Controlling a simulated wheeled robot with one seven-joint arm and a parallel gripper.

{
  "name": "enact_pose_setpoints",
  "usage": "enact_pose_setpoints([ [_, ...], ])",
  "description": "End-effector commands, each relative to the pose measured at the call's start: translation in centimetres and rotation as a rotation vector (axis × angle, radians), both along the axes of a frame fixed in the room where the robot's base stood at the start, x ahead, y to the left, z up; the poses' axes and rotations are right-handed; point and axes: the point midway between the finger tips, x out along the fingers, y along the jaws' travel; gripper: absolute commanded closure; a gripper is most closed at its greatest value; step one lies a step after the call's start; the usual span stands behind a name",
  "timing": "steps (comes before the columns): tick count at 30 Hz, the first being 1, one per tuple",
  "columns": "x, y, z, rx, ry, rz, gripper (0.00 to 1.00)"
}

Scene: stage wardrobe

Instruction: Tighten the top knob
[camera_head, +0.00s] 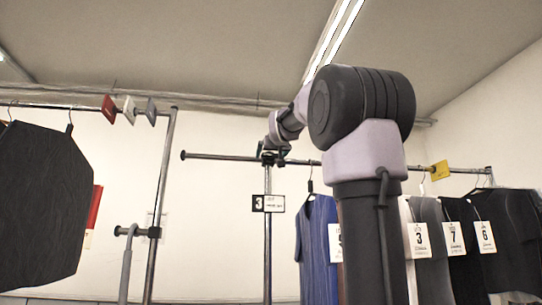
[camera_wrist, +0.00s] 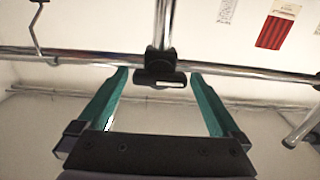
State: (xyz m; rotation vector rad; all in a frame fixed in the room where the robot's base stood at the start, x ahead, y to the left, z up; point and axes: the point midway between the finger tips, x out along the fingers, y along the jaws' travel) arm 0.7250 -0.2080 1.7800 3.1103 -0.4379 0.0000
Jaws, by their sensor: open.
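The black knob and clamp (camera_wrist: 160,78) sits where the upright post meets the horizontal rail (camera_wrist: 60,58). In the head view the same black clamp (camera_head: 268,159) is at the top of the post, small and partly covered by my arm. My gripper (camera_wrist: 160,73) is open, with one teal finger on each side of the knob. Gaps show between both fingers and the knob, so neither touches it in this view. In the head view my gripper (camera_head: 278,149) is small at the rail, its fingers hard to make out.
Garments (camera_head: 318,245) hang to the right, behind my arm. A dark garment (camera_head: 42,205) hangs at the left, by another rack with a lower black clamp (camera_head: 154,232). A hook (camera_wrist: 36,25) hangs on the rail.

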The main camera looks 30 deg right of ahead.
Motion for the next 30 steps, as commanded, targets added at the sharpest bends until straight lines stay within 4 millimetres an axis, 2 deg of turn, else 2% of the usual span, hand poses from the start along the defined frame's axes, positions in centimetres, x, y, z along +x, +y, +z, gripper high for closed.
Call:
enact_pose_setpoints([
  [5, 0.0, 0.01, 0.01, 0.0, 0.0, 0.0, 0.0],
  [6, 0.0, 0.01, 0.0, 0.0, 0.0, 0.0, 0.04],
  [8, 0.0, 0.01, 0.0, 0.0, 0.0, 0.0, 0.27],
  [9, 0.0, 0.01, 0.0, 0.0, 0.0, 0.0, 0.42],
  [11, -0.01, 0.01, -0.01, 0.0, 0.0, 0.0, 0.65],
  [12, -0.01, 0.01, -0.01, 0.0, 0.0, 0.0, 0.73],
  [22, -0.02, -0.01, -0.02, 0.048, -0.013, -0.001, 0.73],
  [30, -0.03, -0.03, -0.02, 0.217, -0.061, -0.001, 0.73],
])
